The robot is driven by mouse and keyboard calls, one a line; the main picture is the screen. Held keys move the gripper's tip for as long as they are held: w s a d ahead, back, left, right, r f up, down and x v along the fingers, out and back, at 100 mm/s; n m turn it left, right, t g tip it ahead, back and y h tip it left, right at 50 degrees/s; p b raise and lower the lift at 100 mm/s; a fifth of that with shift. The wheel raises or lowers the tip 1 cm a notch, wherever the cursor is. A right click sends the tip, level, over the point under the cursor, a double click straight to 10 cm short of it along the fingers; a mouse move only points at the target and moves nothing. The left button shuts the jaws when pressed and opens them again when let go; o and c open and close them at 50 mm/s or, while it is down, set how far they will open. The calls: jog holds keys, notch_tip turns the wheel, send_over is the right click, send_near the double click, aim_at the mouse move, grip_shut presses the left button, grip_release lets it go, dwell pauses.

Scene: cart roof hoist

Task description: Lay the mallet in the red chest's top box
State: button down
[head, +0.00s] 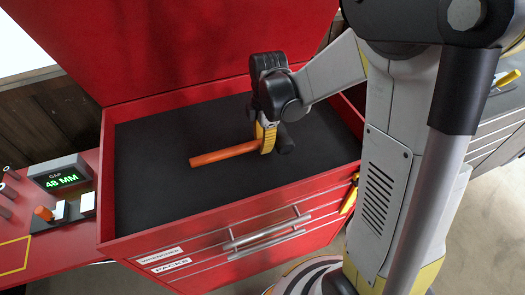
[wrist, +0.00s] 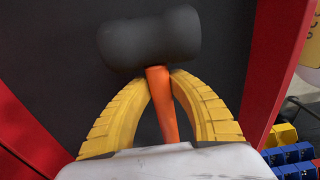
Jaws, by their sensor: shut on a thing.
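The mallet has an orange handle (head: 222,155) and a black head (wrist: 150,42). My gripper (head: 267,138) is shut on the mallet's handle close to the head; its yellow fingers also show in the wrist view (wrist: 160,85), one on each side of the handle. The red chest (head: 230,215) has its lid raised, and its top box (head: 108,185) is open with a dark lined floor. The mallet is over or on that floor, inside the walls; I cannot tell whether it touches. In the head view the handle points left.
Two drawers with silver handles (head: 265,240) are shut below the top box. A bench with a green-lit gauge (head: 60,175) stands at the left. Blue and yellow bins (wrist: 288,152) show at the lower right of the wrist view. The box floor around the mallet is clear.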

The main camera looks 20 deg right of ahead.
aim_at(263, 156)
jog(key=shift+f+b, duration=0.55)
jog(key=shift+f, duration=1.1)
jog(key=shift+f, duration=0.1)
jog(key=shift+w+f, duration=0.1)
jog(key=shift+f, duration=0.05)
jog(key=c, duration=1.3)
grip_release()
jog(key=shift+o, duration=0.2)
